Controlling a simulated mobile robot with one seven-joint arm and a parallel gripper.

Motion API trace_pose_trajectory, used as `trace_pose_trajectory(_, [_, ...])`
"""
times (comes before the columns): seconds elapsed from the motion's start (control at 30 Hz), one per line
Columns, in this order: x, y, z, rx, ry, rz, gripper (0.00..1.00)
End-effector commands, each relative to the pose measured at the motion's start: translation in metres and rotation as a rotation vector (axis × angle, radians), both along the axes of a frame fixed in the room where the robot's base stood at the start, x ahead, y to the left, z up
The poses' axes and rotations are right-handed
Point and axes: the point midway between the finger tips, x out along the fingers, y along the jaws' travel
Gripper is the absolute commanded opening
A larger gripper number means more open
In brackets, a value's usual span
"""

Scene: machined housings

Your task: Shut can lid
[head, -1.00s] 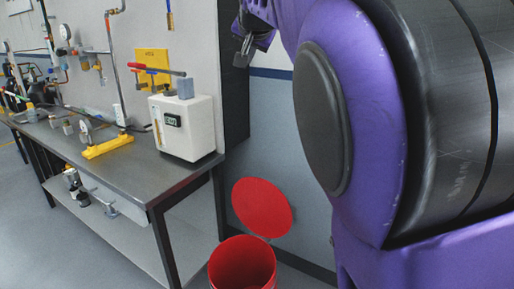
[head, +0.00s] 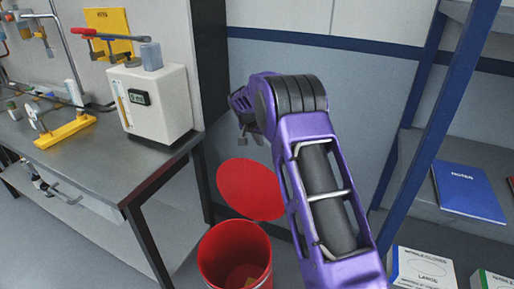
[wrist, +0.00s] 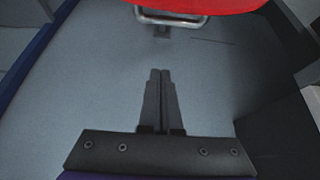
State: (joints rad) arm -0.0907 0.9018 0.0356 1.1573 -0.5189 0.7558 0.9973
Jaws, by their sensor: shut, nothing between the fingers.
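The red can (head: 235,256) stands on the floor beside the workbench, with its mouth open and something yellowish inside. Its round red lid (head: 250,189) stands raised at the back of the can, tilted up toward the wall. My gripper (head: 257,138) is above and behind the lid, near the wall. In the wrist view my gripper (wrist: 159,72) is shut and empty, its fingers together over the grey floor. The red edge (wrist: 195,5) of the can or lid shows at the top there, with a metal bar (wrist: 170,19) under it.
A steel workbench (head: 95,165) with a white instrument box (head: 152,100) stands to the left of the can. A blue-framed shelf (head: 425,110) stands at right, with a blue notebook (head: 468,190) and glove boxes (head: 424,270). The wall is close behind the lid.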

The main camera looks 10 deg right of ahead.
Motion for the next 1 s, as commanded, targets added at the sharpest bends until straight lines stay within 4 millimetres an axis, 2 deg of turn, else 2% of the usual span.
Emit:
trace_pose_trajectory(0.2, [0.015, -0.011, -0.038, 0.0, 0.003, -0.001, 0.0])
trace_pose_trajectory(0.5, [0.036, -0.026, -0.083, 0.0, 0.002, -0.001, 0.0])
trace_pose_trajectory(0.8, [0.011, -0.008, -0.083, -0.001, 0.001, 0.003, 0.0])
trace_pose_trajectory(1.0, [0.003, -0.004, -0.085, -0.001, 0.001, 0.003, 0.0])
